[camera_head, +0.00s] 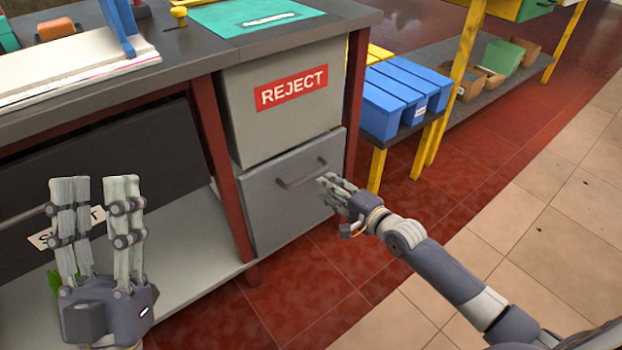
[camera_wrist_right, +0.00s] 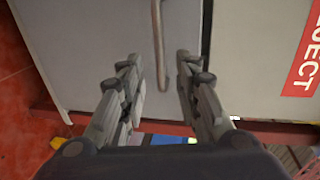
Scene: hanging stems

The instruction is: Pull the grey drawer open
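The grey drawer (camera_head: 285,200) is in the bench's lower right bay, under a grey panel with a red REJECT sign (camera_head: 291,88). My right gripper (camera_head: 325,183) is in front of the drawer, near the handle's right end. In the right wrist view its fingers are apart, with one end of the handle appearing between the fingertips; I see no contact. My left gripper (camera_head: 97,185) is raised at the left, fingers apart and empty.
Blue bins (camera_head: 400,95) stand on a yellow-legged rack right of the bench. A dark red bench leg (camera_head: 226,165) stands left of the drawer. A dark box (camera_head: 120,160) is on the left under the bench. The floor (camera_head: 330,265) before the drawer is clear.

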